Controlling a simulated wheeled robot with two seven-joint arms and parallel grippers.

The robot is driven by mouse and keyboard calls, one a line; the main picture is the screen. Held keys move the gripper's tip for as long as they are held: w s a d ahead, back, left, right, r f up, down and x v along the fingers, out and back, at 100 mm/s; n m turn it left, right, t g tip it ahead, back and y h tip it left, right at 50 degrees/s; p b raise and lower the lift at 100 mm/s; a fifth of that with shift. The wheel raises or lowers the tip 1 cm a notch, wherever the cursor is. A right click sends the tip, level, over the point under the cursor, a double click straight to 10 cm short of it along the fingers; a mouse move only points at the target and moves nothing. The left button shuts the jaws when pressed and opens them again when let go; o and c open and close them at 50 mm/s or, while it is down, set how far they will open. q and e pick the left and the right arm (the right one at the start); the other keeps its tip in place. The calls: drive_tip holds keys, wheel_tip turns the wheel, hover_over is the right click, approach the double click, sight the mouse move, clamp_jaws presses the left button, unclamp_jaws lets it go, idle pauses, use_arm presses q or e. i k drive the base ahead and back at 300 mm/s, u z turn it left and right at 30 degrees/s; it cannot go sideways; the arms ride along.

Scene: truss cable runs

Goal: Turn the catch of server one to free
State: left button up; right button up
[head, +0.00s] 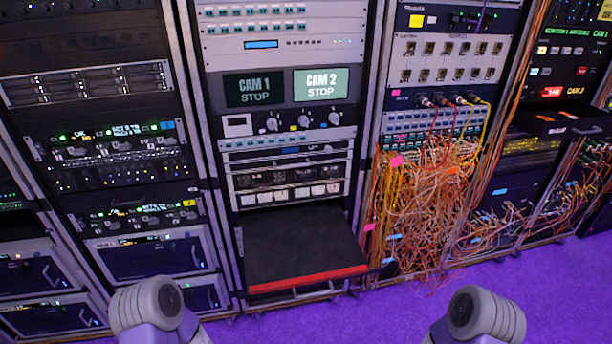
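Several dark-fronted units with light frames sit low in the two left racks. The upper one in the second rack (150,258) has a small label strip along its top edge, too small to read surely. Another is below it (203,293), and two more are in the far left rack, an upper one (30,276) and a lower one (50,318). Neither gripper is in view; only rounded grey links of my two arms show at the bottom edge.
A black pull-out shelf with a red front edge (308,280) juts from the middle rack. A tangle of orange cables (425,200) hangs from the rack right of it. An open drawer (560,125) sticks out at right. The purple floor (360,320) is clear in front.

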sight(23, 268)
drive_tip(key=u, duration=2.1)
